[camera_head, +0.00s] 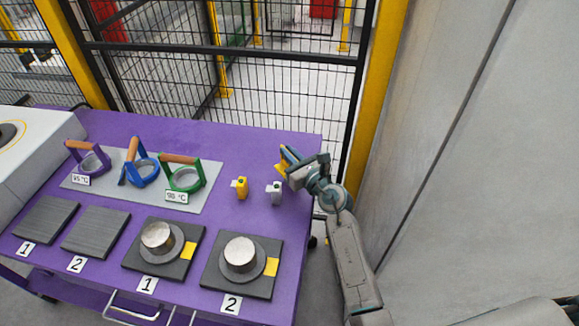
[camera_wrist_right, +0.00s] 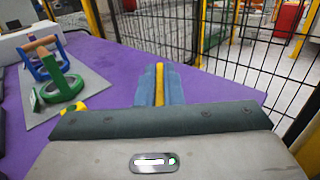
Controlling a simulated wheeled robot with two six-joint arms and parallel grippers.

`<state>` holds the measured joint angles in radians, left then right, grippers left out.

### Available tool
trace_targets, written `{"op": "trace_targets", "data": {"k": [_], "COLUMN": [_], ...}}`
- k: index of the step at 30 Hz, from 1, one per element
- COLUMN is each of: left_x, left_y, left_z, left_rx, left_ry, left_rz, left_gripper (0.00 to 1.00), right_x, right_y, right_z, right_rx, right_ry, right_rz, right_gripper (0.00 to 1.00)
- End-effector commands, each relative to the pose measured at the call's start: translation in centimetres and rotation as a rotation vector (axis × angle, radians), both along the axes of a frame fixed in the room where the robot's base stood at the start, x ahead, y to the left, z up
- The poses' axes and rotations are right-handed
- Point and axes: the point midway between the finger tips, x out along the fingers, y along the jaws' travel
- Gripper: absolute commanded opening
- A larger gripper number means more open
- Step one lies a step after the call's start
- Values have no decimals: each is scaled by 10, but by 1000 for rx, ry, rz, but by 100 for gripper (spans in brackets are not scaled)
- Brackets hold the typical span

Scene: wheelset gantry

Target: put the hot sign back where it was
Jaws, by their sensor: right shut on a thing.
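My right gripper (camera_head: 284,160) is at the right end of the purple table, above its surface. It is shut on a thin yellow piece, seen edge-on between the blue fingers in the right wrist view (camera_wrist_right: 160,85); this looks like the hot sign (camera_head: 280,169), though no lettering is readable. Two similar small yellow pieces lie on the dark square pads, one on the first pad (camera_head: 188,250) and one on the second pad (camera_head: 271,267). My left gripper is not in view.
A yellow block (camera_head: 241,188) and a grey block (camera_head: 275,194) stand left of my gripper. Ring tools with handles stand on a grey mat (camera_head: 211,196). Metal cylinders sit on the pads. A black mesh fence (camera_head: 170,75) rises behind the purple table (camera_head: 215,138).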

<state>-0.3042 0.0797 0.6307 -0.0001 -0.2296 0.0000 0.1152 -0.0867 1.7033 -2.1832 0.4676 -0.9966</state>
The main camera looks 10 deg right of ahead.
Motion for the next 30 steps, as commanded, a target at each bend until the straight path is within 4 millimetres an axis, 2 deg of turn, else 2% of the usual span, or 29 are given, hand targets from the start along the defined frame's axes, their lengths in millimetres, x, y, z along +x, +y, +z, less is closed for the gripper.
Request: {"op": "trace_targets", "data": {"k": [6,9,21,22,25,30], "left_x": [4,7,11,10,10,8], "left_y": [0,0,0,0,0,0], "left_z": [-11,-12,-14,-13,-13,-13], "left_rx": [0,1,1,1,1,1], "left_ry": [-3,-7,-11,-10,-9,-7], "left_rz": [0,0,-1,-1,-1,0], "left_gripper": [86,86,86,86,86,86], "right_x": [0,0,0,0,0,0], "right_y": [0,0,0,0,0,0], "right_z": [-31,-39,-44,-43,-43,-43], "right_rx": [0,1,-1,-1,-1,-1], "right_ry": [2,0,-1,-1,0,0], "right_rz": [0,-1,0,0,0,0], "right_gripper": [0,0,0,11,29,29]}}
